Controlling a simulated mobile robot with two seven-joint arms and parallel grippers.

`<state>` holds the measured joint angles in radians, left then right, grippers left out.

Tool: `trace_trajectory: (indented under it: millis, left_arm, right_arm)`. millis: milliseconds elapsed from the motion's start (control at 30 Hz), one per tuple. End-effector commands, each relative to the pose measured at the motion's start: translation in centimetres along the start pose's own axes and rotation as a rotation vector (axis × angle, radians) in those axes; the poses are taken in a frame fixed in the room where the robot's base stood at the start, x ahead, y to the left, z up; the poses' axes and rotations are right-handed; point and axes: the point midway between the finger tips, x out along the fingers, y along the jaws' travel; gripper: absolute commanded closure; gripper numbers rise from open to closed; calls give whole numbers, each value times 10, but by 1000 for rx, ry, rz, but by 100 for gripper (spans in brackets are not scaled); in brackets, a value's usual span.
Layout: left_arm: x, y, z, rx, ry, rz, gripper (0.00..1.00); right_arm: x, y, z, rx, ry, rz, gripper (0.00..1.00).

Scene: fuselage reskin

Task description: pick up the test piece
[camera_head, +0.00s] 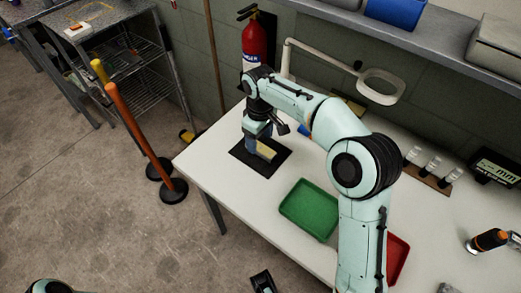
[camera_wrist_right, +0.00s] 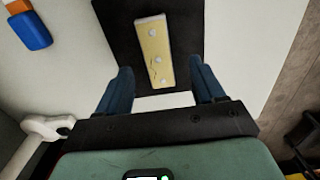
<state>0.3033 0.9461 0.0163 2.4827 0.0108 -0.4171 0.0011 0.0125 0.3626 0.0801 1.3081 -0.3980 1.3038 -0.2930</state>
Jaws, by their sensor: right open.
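The test piece (camera_head: 266,151) is a pale yellow strip lying on a black mat (camera_head: 243,153) near the left end of the white table. In the right wrist view the test piece (camera_wrist_right: 154,50) shows several small round light spots along its face. My right gripper (camera_head: 258,138) is over the mat, pointing down. In the wrist view its blue fingers (camera_wrist_right: 160,72) are apart, one to each side of the strip's near end, with nothing between them gripped. Whether the fingertips touch the mat cannot be told.
A green tray (camera_head: 309,209) and a partly hidden red tray (camera_head: 398,258) are on the table. A lamp (camera_head: 380,87) and a fire extinguisher (camera_head: 255,42) stand behind. An orange and blue object (camera_wrist_right: 33,29) lies beside the mat. Posts (camera_head: 139,135) stand on the floor left of the table.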

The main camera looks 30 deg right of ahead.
Motion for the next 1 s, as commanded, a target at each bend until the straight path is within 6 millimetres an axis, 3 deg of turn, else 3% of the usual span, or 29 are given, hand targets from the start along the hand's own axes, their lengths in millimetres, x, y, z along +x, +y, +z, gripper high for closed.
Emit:
trace_trajectory:
  millis: [33, 200, 500, 700, 767, 1000]
  left_arm:
    - [4, -1, -1, 0, 3, 1, 100]
    - [7, -1, -4, 1, 10, 3, 100]
    - [7, -1, -4, 2, 12, 3, 100]
    - [7, -1, -4, 2, 12, 3, 100]
    - [7, -1, -4, 2, 12, 3, 100]
    - [7, -1, -4, 1, 12, 3, 100]
  right_arm:
    - [12, 1, 2, 0, -5, -2, 32]
    - [33, 2, 2, -1, -4, -1, 32]
    - [36, 2, 2, 0, -1, -1, 32]
    - [36, 2, 2, 0, -1, -1, 93]
    - [36, 2, 2, 0, -1, -1, 98]
    - [34, 2, 2, 0, -1, -1, 98]
